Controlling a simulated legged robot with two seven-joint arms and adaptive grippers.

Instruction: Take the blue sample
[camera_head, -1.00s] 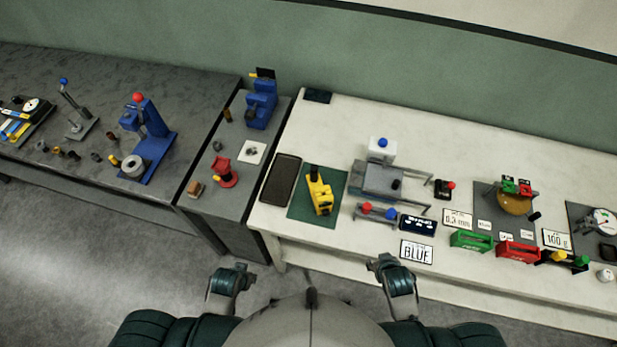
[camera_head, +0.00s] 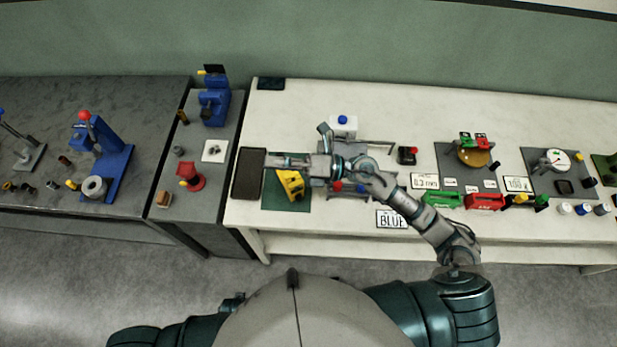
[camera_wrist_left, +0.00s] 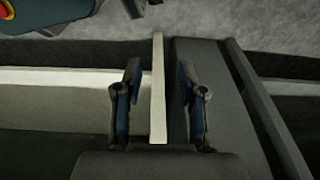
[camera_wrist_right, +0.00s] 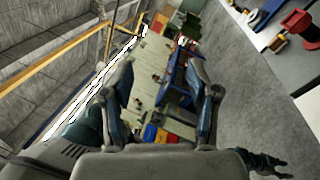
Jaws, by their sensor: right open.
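The white card reading BLUE (camera_head: 391,220) lies at the front edge of the white table. Just behind it, a small red ball (camera_head: 338,186) and a blue ball (camera_head: 362,188) show beside my right forearm, which hides much of their stand. I cannot tell which thing is the blue sample. My right gripper (camera_head: 279,161) is above the yellow device (camera_head: 291,184), pointing left, open with nothing between its fingers; its fingers also show in the right wrist view (camera_wrist_right: 160,72). My left gripper (camera_wrist_left: 159,75) is open and empty in the left wrist view, near table edges.
A black tray (camera_head: 248,174) lies left of the yellow device. A white block with a blue knob (camera_head: 343,120) stands behind my arm. Green (camera_head: 441,200) and red (camera_head: 484,202) bins and small bottles (camera_head: 583,209) line the right. A grey table (camera_head: 120,190) stands left.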

